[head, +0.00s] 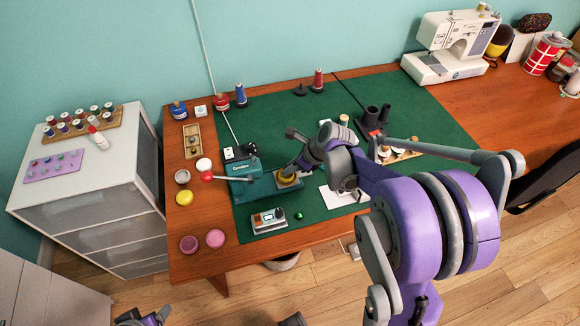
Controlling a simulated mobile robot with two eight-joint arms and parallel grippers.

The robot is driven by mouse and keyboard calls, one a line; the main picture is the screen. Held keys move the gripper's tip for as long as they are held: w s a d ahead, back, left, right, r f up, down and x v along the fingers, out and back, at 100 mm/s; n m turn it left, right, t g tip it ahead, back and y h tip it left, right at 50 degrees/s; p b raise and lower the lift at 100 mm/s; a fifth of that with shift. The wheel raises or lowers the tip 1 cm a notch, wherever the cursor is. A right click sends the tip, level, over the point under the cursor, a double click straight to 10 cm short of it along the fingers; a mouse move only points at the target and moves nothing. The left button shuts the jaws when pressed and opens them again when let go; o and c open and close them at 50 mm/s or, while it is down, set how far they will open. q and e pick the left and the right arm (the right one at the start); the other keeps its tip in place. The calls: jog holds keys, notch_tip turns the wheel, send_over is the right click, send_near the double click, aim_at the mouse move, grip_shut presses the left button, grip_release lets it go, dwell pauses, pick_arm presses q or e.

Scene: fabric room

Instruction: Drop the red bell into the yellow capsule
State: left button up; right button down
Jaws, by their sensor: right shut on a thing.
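The yellow capsule (184,198) lies on the bare wood at the left end of the table, left of the green mat. My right gripper (287,167) is over the mat, by the teal press, well to the right of the capsule. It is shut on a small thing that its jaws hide. I take this to be the red bell, as I see no loose red bell elsewhere. My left gripper (146,318) shows only partly at the bottom edge, low and away from the table, and its jaws are not clear.
Pink capsules (215,238) lie in front of the yellow one. A small green bell (299,215) lies near the mat's front. Thread spools stand behind. A white drawer unit (95,190) stands left.

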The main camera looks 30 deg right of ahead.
jog(key=c, duration=0.7)
grip_release()
jog(key=shift+o, duration=0.2)
jog(key=p+v, duration=0.1)
jog(key=v, duration=1)
jog(key=s+a+n+h+p, duration=0.1)
jog(key=s+a+n, duration=0.6)
jog(key=n, duration=0.7)
jog(key=s+a+n+h+p, duration=0.2)
jog(key=s+a+n, duration=0.5)
jog(key=n, duration=0.8)
jog(key=shift+s+r+n+p, duration=0.25)
jog(key=shift+s+n+p, duration=0.05)
jog(key=shift+s+p, duration=0.2)
